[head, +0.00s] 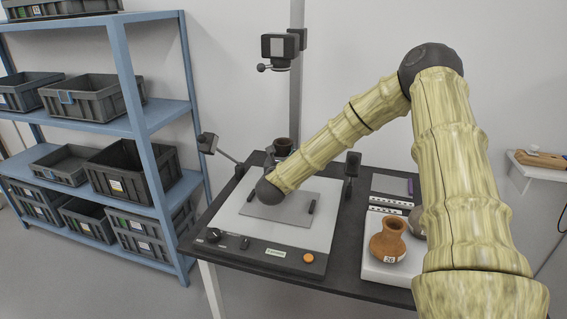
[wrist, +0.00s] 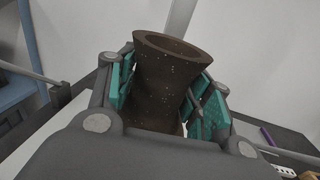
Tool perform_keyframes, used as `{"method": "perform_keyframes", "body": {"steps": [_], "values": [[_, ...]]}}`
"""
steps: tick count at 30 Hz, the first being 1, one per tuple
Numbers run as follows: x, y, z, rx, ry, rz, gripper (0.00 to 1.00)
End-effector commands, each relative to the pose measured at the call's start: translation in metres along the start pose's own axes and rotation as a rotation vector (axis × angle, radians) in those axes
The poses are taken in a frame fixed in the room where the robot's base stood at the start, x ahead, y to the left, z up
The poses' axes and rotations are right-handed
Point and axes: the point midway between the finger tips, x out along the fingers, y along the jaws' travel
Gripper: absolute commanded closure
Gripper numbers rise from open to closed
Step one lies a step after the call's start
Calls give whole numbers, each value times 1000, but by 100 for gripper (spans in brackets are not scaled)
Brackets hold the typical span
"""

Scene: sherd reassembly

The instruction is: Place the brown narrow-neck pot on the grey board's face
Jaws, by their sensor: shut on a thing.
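The brown narrow-neck pot (wrist: 165,90) is dark and speckled. It stands between the teal pads of my gripper (wrist: 168,84) in the wrist view, mouth up and a little tilted. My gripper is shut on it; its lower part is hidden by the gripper. In the head view the pot's dark rim (head: 283,143) shows behind the end of my arm, toward the back of the stand. The grey board (head: 275,213) lies flat on the white stand base, partly covered from view by my arm. Whether the pot touches anything below cannot be told.
An orange-brown pot (head: 388,241) with a number label stands on a white block (head: 386,270) at right, beside a partly hidden round thing. A camera (head: 280,47) hangs on a column above the stand, with lamps on both sides. Shelves with dark crates (head: 134,168) stand left.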

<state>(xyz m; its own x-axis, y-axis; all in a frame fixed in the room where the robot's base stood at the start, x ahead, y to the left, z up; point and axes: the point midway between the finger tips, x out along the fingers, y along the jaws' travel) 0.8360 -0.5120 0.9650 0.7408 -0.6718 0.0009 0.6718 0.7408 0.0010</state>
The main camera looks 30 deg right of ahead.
Motion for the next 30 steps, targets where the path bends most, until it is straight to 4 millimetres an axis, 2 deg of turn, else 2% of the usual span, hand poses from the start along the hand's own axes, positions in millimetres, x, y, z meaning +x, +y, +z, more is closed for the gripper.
{"method": "perform_keyframes", "body": {"steps": [12, 24, 25, 28, 30], "values": [[0, 1, -36, 1, -2, 1, 100], [0, 1, -40, 2, -2, 1, 100], [0, 1, -42, 1, 0, 1, 48], [0, 1, -41, 0, 0, 1, 30], [0, 1, -41, 0, 0, 1, 28]]}}
